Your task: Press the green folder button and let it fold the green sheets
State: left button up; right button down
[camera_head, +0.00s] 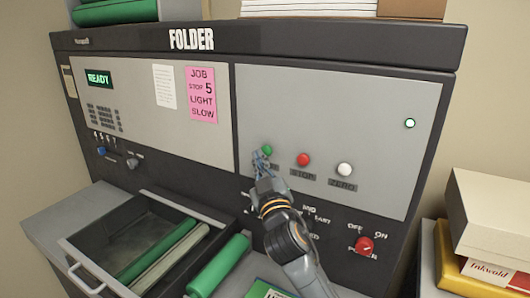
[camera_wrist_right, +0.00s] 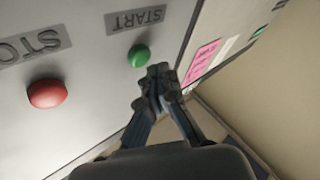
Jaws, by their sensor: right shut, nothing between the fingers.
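The folder machine (camera_head: 340,110) has a grey front panel with a green button (camera_head: 267,150), a red button (camera_head: 303,159) and a white button (camera_head: 345,169) in a row. The right gripper (camera_head: 261,158) is shut and empty, its tips just below the green button. In the right wrist view the gripper tips (camera_wrist_right: 160,78) are beside the green button (camera_wrist_right: 139,56), labelled START; I cannot tell whether they touch it. The red button (camera_wrist_right: 48,94) is farther left there. The left gripper is not in view.
A display (camera_head: 99,79) reads READY, and a pink note (camera_head: 201,95) says JOB STOP 5 LIGHT SLOW. A red power knob (camera_head: 364,245) sits low on the right. Boxes (camera_head: 490,220) stand at the right.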

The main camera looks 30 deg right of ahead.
jog(key=shift+d, duration=0.15)
jog(key=shift+w+d, duration=0.2)
jog(key=shift+d, duration=0.05)
